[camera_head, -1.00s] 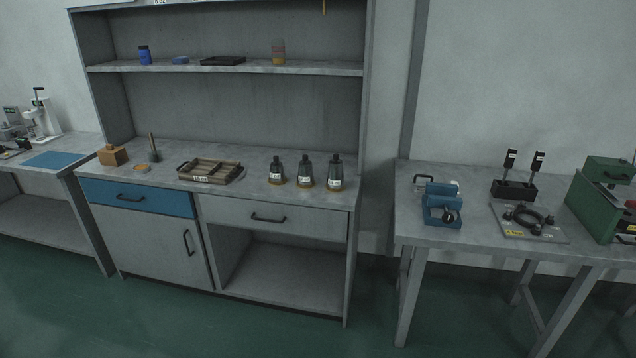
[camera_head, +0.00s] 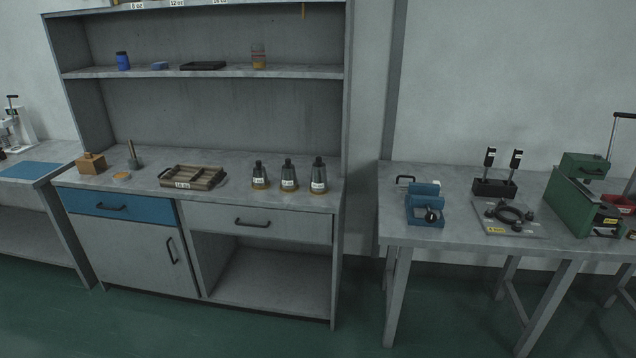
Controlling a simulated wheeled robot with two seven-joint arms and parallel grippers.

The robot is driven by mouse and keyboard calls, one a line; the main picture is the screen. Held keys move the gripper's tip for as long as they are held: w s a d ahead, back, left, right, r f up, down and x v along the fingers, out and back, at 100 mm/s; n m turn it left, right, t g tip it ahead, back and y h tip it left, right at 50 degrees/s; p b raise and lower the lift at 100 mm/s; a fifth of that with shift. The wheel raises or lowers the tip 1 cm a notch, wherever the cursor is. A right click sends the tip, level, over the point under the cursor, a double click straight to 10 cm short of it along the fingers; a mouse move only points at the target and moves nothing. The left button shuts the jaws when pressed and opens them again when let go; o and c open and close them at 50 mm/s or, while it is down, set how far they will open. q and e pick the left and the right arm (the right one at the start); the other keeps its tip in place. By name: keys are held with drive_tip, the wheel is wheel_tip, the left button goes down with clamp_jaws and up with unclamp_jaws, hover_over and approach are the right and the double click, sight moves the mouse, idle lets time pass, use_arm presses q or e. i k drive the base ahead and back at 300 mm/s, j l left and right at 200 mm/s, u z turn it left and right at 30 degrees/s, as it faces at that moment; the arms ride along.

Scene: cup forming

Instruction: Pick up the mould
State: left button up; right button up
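Three dark conical pieces with pale labels and amber bases, which look like the moulds, stand upright in a row on the grey cabinet's worktop: a left one (camera_head: 260,176), a middle one (camera_head: 289,176) and a right one (camera_head: 318,176). They grow slightly taller from left to right. Their labels are too small to read. Neither of my grippers is in view.
The cabinet worktop (camera_head: 230,196) also holds a wooden tray (camera_head: 192,178), a wooden block (camera_head: 90,163) and a grey pestle-like tool (camera_head: 134,158). Right of it, across a gap, a table (camera_head: 455,232) bears a blue fixture (camera_head: 424,206) and a green machine (camera_head: 575,203). Green floor lies in front.

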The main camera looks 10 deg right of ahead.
sight(318, 180)
drive_tip(key=i+l+z, duration=0.1)
drive_tip(key=i+l, duration=0.3)
drive_tip(key=l, duration=0.2)
drive_tip(key=i+l+z, duration=0.1)
drive_tip(key=i+l, duration=0.3)
drive_tip(key=l, duration=0.15)
